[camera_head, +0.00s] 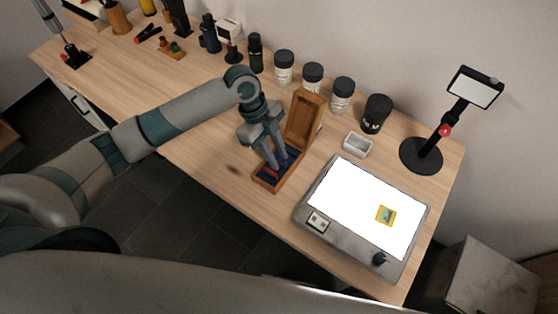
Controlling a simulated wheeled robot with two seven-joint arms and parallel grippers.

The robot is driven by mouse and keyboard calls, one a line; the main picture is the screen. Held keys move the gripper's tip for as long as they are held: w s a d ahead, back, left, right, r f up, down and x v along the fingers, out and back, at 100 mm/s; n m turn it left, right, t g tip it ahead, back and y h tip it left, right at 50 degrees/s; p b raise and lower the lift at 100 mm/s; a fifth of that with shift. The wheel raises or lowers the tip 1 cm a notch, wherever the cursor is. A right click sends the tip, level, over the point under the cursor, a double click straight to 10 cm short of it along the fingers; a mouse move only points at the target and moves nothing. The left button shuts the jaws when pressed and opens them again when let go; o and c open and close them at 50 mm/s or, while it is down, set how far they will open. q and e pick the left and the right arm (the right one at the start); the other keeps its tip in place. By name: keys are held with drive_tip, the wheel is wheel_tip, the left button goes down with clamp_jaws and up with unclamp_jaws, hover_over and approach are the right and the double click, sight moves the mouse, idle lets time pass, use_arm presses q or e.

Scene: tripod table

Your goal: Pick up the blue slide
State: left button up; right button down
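A small open wooden box (264,183) stands near the front edge of the table, with its lid (303,118) raised at the back right. Its inside is dark blue, with a bit of red (271,171) near the front left. I cannot make out the blue slide as a separate piece, as the fingers cover part of the inside. My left gripper (279,164) points down into the box with its two fingers apart. My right gripper is not in view. A yellow-framed slide (386,215) lies on the lit white panel.
The light panel (311,207) lies right of the box, with a small white tray (357,145) behind it. Several jars (313,77) line the back. A black lamp stand (421,155) stands at the right. The table left of the box (190,150) is clear.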

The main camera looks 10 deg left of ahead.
use_arm(q)
clamp_jaws()
drive_tip(key=shift+r, duration=0.1)
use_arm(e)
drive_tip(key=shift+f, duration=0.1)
